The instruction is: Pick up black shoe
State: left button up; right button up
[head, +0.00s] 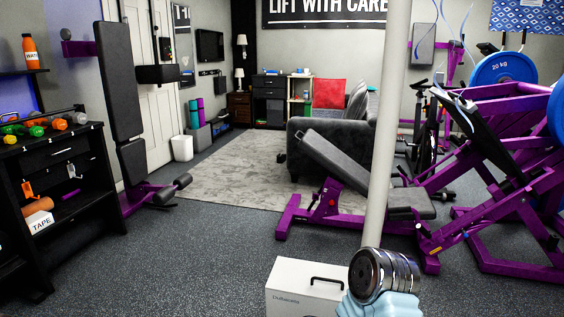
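I cannot make out a black shoe for certain in the head view. A small dark object (281,158) lies on the floor at the left foot of the grey sofa, too small to identify. Neither of my grippers is in view.
A white box (300,285) with a black handle, a chrome dumbbell (384,273) and a light-blue item (378,305) are close in front. A black shelf (72,180) stands left. Purple gym machines and a pole (386,130) block the right. Open floor (200,250) lies left of centre.

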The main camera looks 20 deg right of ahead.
aim_at(281, 160)
jog(key=i+j+u, duration=0.25)
jog(key=i+u, duration=0.2)
jog(key=i+j+u, duration=0.1)
jog(key=i+u, duration=0.4)
jog(key=i, duration=0.65)
jog(key=i+l+z, duration=0.1)
jog(key=i+z, duration=0.65)
jog(key=i, duration=0.2)
jog(key=i+j+z, duration=0.2)
jog(key=i+z, duration=0.15)
jog(key=i+l+z, duration=0.3)
jog(key=i, duration=0.55)
jog(key=i+z, duration=0.3)
jog(key=i, duration=0.5)
jog(key=i+j+z, duration=0.3)
jog(key=i, duration=0.55)
jog(key=i+j+z, duration=0.2)
jog(key=i+z, duration=0.2)
jog(key=i, duration=0.2)
jog(key=i+j+z, duration=0.35)
jog(key=i, duration=0.2)
jog(key=i+j+z, duration=0.75)
jog(key=i+j, duration=0.15)
jog(key=j, duration=0.35)
jog(key=j+z, duration=0.35)
jog(key=j, duration=0.6)
jog(key=j+z, duration=0.4)
jog(key=j, duration=0.6)
